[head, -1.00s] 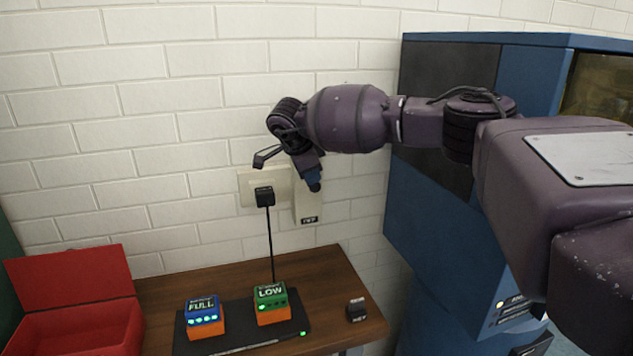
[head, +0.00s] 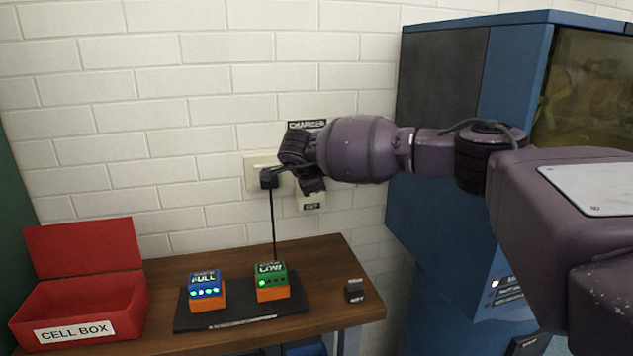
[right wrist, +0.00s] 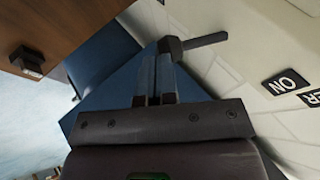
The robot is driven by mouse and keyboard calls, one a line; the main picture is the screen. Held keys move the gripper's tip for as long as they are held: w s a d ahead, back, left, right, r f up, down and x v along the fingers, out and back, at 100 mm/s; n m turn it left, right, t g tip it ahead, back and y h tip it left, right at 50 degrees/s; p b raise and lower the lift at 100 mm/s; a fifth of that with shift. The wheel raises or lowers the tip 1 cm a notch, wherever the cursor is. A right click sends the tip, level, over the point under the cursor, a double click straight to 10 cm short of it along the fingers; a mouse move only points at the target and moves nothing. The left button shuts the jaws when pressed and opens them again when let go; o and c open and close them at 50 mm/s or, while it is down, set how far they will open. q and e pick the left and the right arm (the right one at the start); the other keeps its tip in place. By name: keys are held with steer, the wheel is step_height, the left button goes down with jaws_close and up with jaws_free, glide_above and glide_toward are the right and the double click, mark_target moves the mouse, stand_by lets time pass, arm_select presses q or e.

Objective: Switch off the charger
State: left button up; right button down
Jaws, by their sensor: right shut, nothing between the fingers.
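A charger switch is on the wall, with a CHARGER sign (head: 307,125) above and an OFF label (head: 312,207) below. A dark lever (head: 285,170) sticks out from it, its tip overlapping the plug in the head view. In the right wrist view the lever (right wrist: 203,40) lies just past my fingertips, with an ON label (right wrist: 288,84) at right. My right gripper (head: 312,184) is shut and empty at the lever; the wrist view shows its fingers (right wrist: 154,65) together. I cannot tell whether they touch the lever. My left gripper is out of view.
A black plug (head: 269,179) with a hanging cord sits in the wall socket left of the switch. Below, a wooden table (head: 330,262) bears a FULL cell (head: 206,291), a LOW cell (head: 271,282), a small black block (head: 355,291) and a red CELL BOX (head: 75,305). A blue cabinet (head: 450,240) stands right.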

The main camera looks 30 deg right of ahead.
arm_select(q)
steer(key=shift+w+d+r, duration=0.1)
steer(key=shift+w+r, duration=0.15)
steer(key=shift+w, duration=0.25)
arm_select(e)
steer(key=shift+f, duration=0.7)
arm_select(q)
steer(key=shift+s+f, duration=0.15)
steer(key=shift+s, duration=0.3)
arm_select(e)
steer(key=shift+s+a, duration=0.1)
